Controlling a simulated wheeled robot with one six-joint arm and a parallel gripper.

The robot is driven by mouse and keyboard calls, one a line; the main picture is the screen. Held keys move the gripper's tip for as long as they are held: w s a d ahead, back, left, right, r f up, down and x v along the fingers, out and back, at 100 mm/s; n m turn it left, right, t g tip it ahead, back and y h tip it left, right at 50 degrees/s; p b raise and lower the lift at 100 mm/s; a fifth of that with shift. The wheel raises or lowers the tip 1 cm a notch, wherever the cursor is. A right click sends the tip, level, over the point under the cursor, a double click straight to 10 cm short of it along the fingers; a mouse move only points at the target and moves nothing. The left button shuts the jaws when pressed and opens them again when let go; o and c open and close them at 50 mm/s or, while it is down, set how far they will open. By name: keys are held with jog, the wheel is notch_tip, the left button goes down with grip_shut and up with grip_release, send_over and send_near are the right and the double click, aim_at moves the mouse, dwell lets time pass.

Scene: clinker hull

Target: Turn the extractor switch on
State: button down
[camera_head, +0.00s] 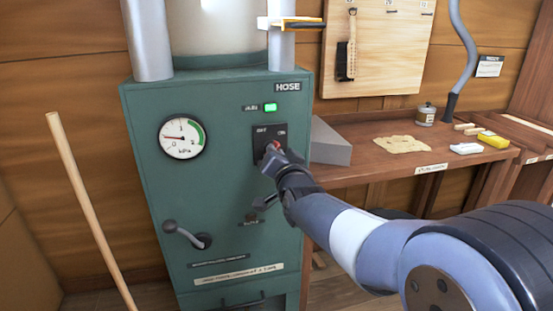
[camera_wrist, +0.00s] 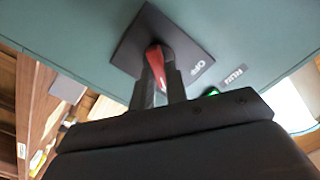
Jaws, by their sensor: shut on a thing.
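The extractor switch is a black square plate (camera_head: 258,143) with a red lever on the front of a green cabinet (camera_head: 225,225). In the head view my gripper (camera_head: 271,152) covers most of the lever. In the wrist view the plate (camera_wrist: 136,36) shows an "OFF" label, and the red lever (camera_wrist: 154,56) stands between my two fingertips (camera_wrist: 156,76). My gripper is shut on the lever. Two labels show above the lever in the head view, partly legible. I cannot tell which one the lever points to.
A green lamp (camera_head: 270,107) glows above the switch. A round gauge (camera_head: 182,137) and a grey crank handle (camera_head: 187,235) are on the cabinet's left. A wooden pole (camera_head: 90,210) leans at left. A workbench (camera_head: 375,174) with small items and a grey wedge (camera_head: 329,143) is at right.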

dwell(0.3)
jog(key=c, duration=1.4)
grip_release()
jog(key=v, duration=1)
jog(key=shift+s, duration=0.4)
jog(key=shift+w, duration=0.1)
jog(key=x, duration=1)
jog(key=shift+w, duration=0.35)
jog(key=shift+s, duration=0.1)
